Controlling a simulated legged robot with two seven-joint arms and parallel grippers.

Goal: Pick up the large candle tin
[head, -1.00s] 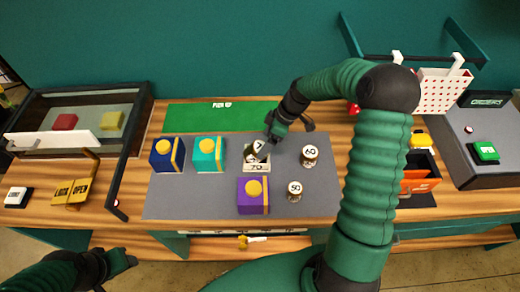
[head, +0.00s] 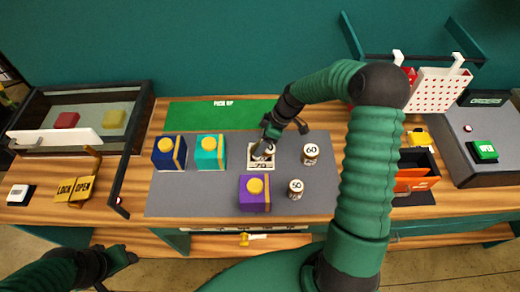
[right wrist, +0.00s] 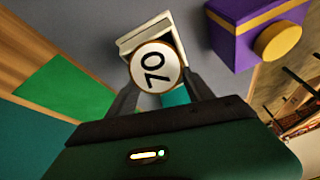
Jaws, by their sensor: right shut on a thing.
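The candle tin marked 70 (right wrist: 156,68) has a white round lid with a gold rim. In the right wrist view it sits between the fingers of my right gripper (right wrist: 160,92), which is shut on it. In the head view the tin (head: 262,151) is partly hidden by my right gripper (head: 267,142). It is at a white square holder marked 70 (head: 260,166); whether it touches the holder cannot be told. Tins marked 60 (head: 310,154) and 50 (head: 295,189) stand to the right. My left gripper (head: 128,258) is low at left, apart from the tins.
Blue (head: 168,153), teal (head: 210,152) and purple (head: 253,194) boxes stand around the holder on the grey mat (head: 190,195). A green PICK UP mat (head: 195,115) lies clear behind. A glass-topped case (head: 85,112) is left; an orange box (head: 415,180) is right.

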